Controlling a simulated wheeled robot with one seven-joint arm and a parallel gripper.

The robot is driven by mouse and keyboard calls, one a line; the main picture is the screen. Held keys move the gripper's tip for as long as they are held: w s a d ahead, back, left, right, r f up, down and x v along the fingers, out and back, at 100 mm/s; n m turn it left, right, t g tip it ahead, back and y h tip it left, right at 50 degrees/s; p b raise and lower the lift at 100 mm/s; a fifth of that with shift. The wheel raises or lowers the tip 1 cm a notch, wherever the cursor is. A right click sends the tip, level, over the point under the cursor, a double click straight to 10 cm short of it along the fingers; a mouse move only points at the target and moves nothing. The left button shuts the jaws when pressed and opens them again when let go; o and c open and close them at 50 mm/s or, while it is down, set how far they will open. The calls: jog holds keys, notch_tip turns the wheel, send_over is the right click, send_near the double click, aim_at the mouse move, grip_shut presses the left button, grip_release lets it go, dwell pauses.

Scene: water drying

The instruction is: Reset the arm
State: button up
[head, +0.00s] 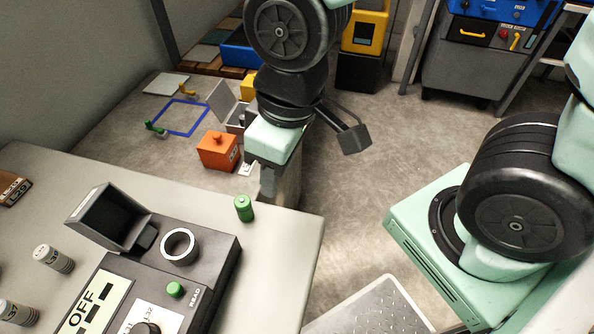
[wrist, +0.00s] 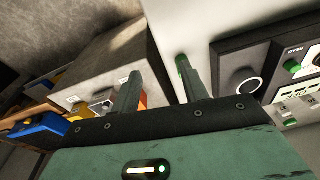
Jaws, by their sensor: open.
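My gripper (wrist: 160,82) is open, with its two fingers apart and nothing between them in the wrist view. In the head view my gripper (head: 268,184) hangs beyond the table's far edge, pointing down. A small green cylinder (head: 243,208) stands upright on the table near that edge, a little left of my gripper and apart from it. In the wrist view the green cylinder (wrist: 182,64) shows just behind the right finger, partly covered by it.
A dark device (head: 215,262) with a round white-rimmed opening, raised lid and green knob sits on the pale table (head: 285,245). Beyond are an orange box (head: 217,150) and a blue square frame (head: 181,117).

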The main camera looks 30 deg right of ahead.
jog(key=shift+g+h, duration=0.3)
jog(key=shift+g, duration=0.2)
jog(key=s, duration=0.1)
jog(key=s+r, duration=0.1)
jog(key=s, duration=0.2)
jog(key=shift+d+r, duration=0.3)
jog(key=shift+r, duration=0.05)
notch_tip(320, 180, up, 15)
jog(key=p, duration=1.4)
jog(key=shift+p, duration=0.4)
